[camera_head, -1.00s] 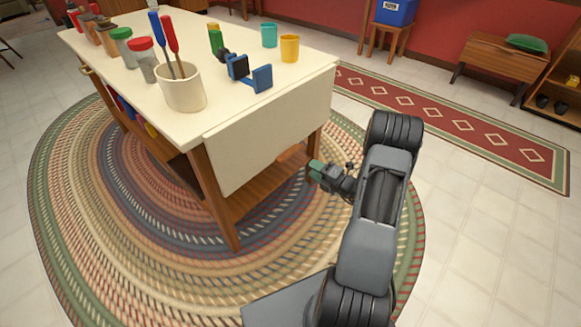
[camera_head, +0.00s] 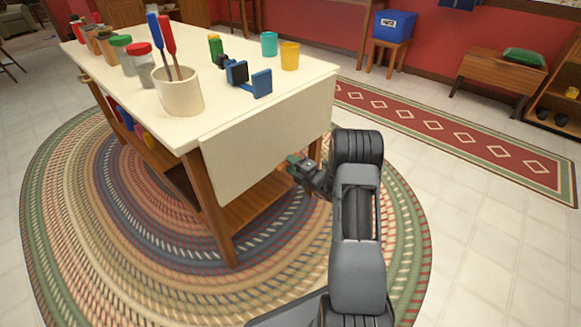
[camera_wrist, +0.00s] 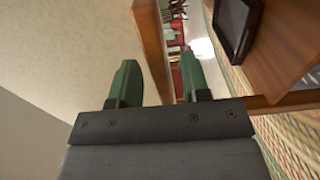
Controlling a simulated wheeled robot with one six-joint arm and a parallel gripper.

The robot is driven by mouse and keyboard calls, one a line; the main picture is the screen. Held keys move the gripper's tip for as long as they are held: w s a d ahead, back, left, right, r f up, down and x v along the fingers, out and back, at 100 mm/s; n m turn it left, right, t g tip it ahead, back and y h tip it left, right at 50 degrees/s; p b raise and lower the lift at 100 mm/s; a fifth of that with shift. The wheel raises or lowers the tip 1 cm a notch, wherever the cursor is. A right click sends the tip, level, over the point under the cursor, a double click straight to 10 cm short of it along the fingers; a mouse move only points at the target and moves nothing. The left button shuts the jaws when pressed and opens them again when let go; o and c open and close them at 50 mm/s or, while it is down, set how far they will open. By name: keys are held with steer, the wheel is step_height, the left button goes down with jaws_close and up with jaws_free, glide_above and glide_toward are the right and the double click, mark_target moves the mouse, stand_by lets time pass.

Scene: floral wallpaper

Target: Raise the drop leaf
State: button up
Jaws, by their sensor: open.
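The drop leaf (camera_head: 262,132) is a cream panel hanging down from the near right end of the cream-topped wooden table (camera_head: 136,58). My gripper (camera_head: 292,160) is low beside the leaf's lower right edge, near the table's right leg. In the wrist view, my gripper (camera_wrist: 157,84) shows two green fingers set apart with nothing held between them. The pale leaf (camera_wrist: 70,35) fills the upper left there, and a wooden table leg (camera_wrist: 151,45) shows between the fingers. I cannot tell whether a finger touches the leaf.
A white crock (camera_head: 180,92) with brushes, a blue clamp-like object (camera_head: 247,80), a yellow cup (camera_head: 290,56) and a teal cup (camera_head: 269,44) stand on the top near the leaf. A lower wooden shelf (camera_head: 250,205) lies beneath.

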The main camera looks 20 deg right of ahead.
steer(key=shift+w+a, duration=0.15)
steer(key=shift+w, duration=0.15)
jaws_close()
stand_by(0.3)
